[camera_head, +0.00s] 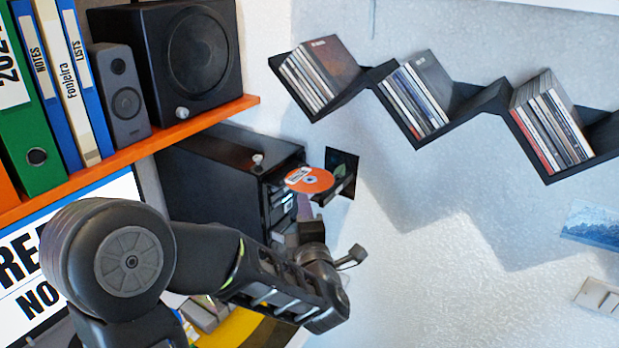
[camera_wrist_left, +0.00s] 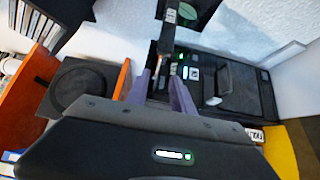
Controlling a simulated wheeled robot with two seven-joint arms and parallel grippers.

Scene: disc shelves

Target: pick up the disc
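An orange disc (camera_head: 309,180) with a pale label and dark centre lies on a black tray that sticks out from the front of a black computer tower (camera_head: 215,165). My left gripper (camera_head: 303,208) comes in from the left and is just below the disc, in front of the tower. In the left wrist view its two purple-grey fingers (camera_wrist_left: 160,78) stand apart with a gap between them, so it is open. I cannot make out the disc in the left wrist view. The gripper holds nothing that I can see. My right gripper is not in view.
An orange shelf (camera_head: 140,146) above the tower holds a speaker (camera_head: 200,50), a smaller grey speaker (camera_head: 122,92) and binders. A black zigzag wall shelf (camera_head: 455,105) holds several disc cases. A dark square (camera_head: 341,165) is behind the disc.

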